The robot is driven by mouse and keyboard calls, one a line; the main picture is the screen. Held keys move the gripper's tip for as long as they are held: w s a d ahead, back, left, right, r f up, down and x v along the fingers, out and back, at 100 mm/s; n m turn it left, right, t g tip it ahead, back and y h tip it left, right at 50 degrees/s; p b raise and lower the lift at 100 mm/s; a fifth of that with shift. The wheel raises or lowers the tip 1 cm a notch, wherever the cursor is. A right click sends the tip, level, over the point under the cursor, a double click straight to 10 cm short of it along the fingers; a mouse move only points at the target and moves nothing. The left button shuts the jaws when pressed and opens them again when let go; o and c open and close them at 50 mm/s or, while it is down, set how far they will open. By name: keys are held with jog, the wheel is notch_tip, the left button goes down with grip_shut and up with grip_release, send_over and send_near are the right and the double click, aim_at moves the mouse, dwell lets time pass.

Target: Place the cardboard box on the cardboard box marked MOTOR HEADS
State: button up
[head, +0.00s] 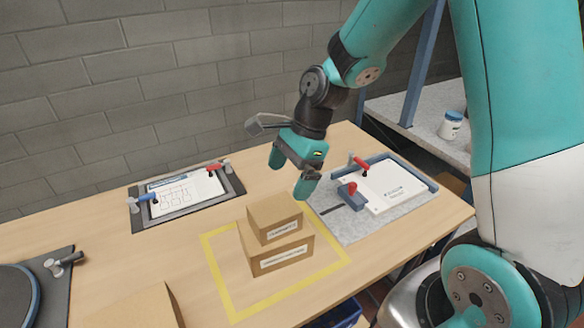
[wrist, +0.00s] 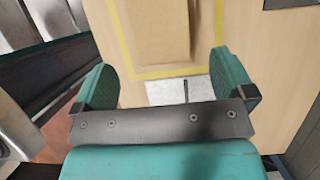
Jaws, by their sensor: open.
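A smaller cardboard box (head: 274,219) with a white label sits on top of a larger cardboard box (head: 276,255), also labelled, inside a yellow taped square (head: 219,283) on the table. The labels are too small to read, so I cannot tell which one says MOTOR HEADS. My gripper (head: 290,177) is open and empty, above and behind the stack, apart from it. In the wrist view my gripper (wrist: 165,84) shows its two teal fingers spread, with a cardboard surface (wrist: 158,28) beyond them.
Another cardboard box (head: 136,309) stands at the front left, cut off by the frame. A clipboard with a diagram (head: 188,193) lies at the back left. A grey board with a white sheet (head: 392,187) and red-handled clamp lies right of the stack. Bare wood lies left of the square.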

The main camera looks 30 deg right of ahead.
jog(key=shift+d+r, duration=0.2)
jog(key=shift+r, duration=0.65)
jog(key=s+a+r+n, duration=0.4)
jog(key=s+n, duration=0.5)
jog(key=n, duration=0.3)
jog(key=s+a+r+n, duration=0.5)
jog(key=s+n, duration=0.4)
jog(key=n, duration=0.4)
jog(key=shift+s+r, duration=0.3)
jog(key=shift+r, duration=0.3)
